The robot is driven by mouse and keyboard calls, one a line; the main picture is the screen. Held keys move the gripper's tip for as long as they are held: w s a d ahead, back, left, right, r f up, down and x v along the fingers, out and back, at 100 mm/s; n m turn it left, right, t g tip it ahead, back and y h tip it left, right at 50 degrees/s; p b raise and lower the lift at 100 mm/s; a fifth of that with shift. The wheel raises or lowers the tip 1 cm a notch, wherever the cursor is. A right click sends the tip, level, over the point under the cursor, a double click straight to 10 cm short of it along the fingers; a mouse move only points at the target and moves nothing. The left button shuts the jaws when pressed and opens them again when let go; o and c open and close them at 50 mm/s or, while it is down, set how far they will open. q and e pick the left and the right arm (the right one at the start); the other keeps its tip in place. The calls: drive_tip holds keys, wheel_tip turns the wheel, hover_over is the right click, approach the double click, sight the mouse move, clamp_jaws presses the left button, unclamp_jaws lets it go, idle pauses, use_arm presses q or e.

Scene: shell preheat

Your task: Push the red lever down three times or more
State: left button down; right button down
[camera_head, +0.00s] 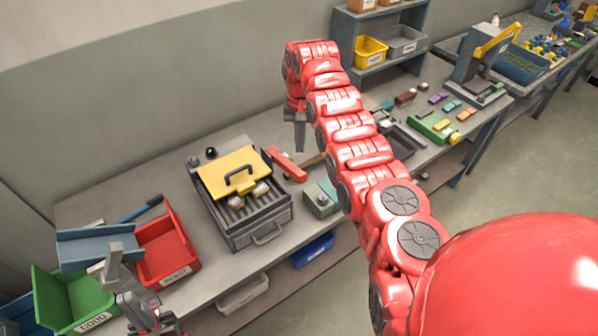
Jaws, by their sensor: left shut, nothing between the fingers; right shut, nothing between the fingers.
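The red lever (287,165) sticks out beside the right rear of a grey grill-like box (262,222) with a yellow lid (228,172). My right gripper (299,146) is shut and empty, pointing down just above and behind the lever in the picture. I cannot tell whether its tips touch the lever. My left gripper (106,252) is shut and empty at the lower left, in front of the green and red bins and far from the lever.
A red reject bin (190,262) and a green good bin (52,290) stand at the left. A small grey-green box (321,198) sits right of the grill. My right arm crosses the middle and hides part of the table. Shelves with a yellow bin (369,50) stand behind.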

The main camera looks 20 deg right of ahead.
sight(299, 171)
drive_tip(key=shift+s+a+f+p, duration=0.1)
drive_tip(key=shift+f+p, duration=0.15)
drive_tip(key=shift+f, duration=1.5)
drive_tip(key=shift+s+a+f+p, duration=0.1)
drive_tip(key=shift+f+p, duration=0.1)
drive_tip(key=shift+f, duration=1.5)
